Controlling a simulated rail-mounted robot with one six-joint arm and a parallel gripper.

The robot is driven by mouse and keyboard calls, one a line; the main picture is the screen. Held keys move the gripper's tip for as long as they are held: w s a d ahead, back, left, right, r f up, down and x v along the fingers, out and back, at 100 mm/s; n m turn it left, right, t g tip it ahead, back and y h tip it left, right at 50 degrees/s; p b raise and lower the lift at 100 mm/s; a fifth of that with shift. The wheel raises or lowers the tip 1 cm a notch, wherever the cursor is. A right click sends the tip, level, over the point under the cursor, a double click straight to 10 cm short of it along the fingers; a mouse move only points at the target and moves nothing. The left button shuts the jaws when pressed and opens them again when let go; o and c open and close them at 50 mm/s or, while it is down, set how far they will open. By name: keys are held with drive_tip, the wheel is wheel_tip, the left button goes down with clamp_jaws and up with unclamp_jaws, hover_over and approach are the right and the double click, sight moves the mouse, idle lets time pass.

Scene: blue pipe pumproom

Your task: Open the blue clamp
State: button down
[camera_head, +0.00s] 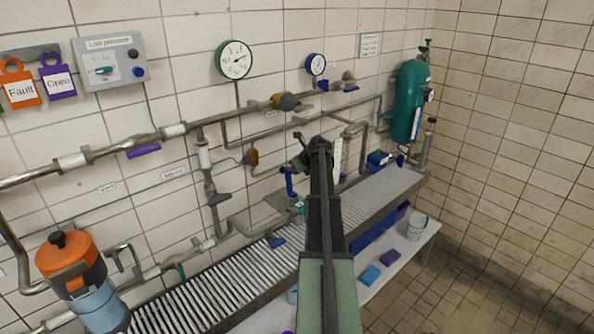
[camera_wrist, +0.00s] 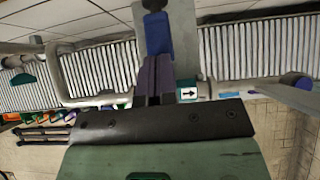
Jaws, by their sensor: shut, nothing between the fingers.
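A blue lever-like part (camera_head: 290,183), which looks like the blue clamp, hangs from a dark fitting on the wall pipes, just left of my arm in the head view. In the wrist view a blue part (camera_wrist: 158,35) with a dark end lies straight beyond my fingertips, in front of a grey plate. I cannot tell for sure whether the fingertips touch it. My gripper (camera_wrist: 155,68) is shut with its dark fingers together and nothing between them. In the head view my arm hides the fingertips and part of the pipes behind.
Several pipes run along the tiled wall, with an orange-and-blue unit (camera_head: 72,262) at left and a green cylinder (camera_head: 409,100) at right. A ribbed grey shelf (camera_head: 240,275) runs below the pipes. A white bench (camera_head: 395,275) holds a bucket (camera_head: 416,226). The floor at right is clear.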

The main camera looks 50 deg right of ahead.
drive_tip(key=s+f+p+v, duration=0.1)
drive_tip(key=p+v, duration=0.7)
drive_tip(key=v, duration=0.5)
drive_tip(key=shift+s+p, duration=0.2)
drive_tip(key=shift+p, duration=0.2)
